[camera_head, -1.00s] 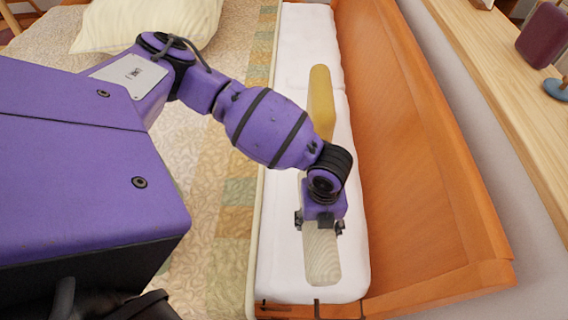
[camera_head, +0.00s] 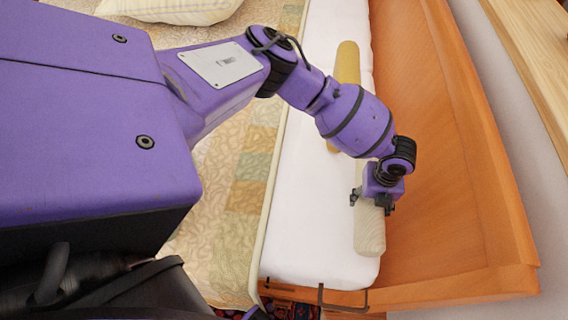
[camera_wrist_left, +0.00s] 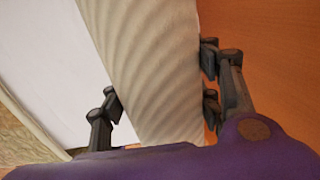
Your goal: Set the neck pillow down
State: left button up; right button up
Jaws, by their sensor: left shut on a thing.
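A cream, faintly striped, rounded pillow (camera_head: 370,232), which I take as the neck pillow, is in my left gripper (camera_head: 373,202). The gripper's fingers are shut on either side of it. In the left wrist view the pillow (camera_wrist_left: 155,70) runs between the two fingers (camera_wrist_left: 162,90), with white bedding on its left and orange panel on its right. It lies along the right edge of the white mattress (camera_head: 315,220). I cannot tell whether it touches the mattress or hangs just above. My right gripper does not show.
A yellow bolster (camera_head: 347,65) lies farther up the white mattress, partly behind my arm. A tall orange side panel (camera_head: 450,190) borders the mattress on the right. A patterned bedspread (camera_head: 232,190) and a pale pillow (camera_head: 175,8) are on the left. The mattress left of the held pillow is clear.

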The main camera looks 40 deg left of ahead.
pick_arm(q)
notch_tip(320, 180, down, 3)
jog(key=shift+w+d+f, duration=0.1)
jog(key=shift+f+b, duration=0.3)
jog(key=shift+f, duration=0.05)
jog(key=o, duration=1.4)
jog(key=shift+r, duration=0.1)
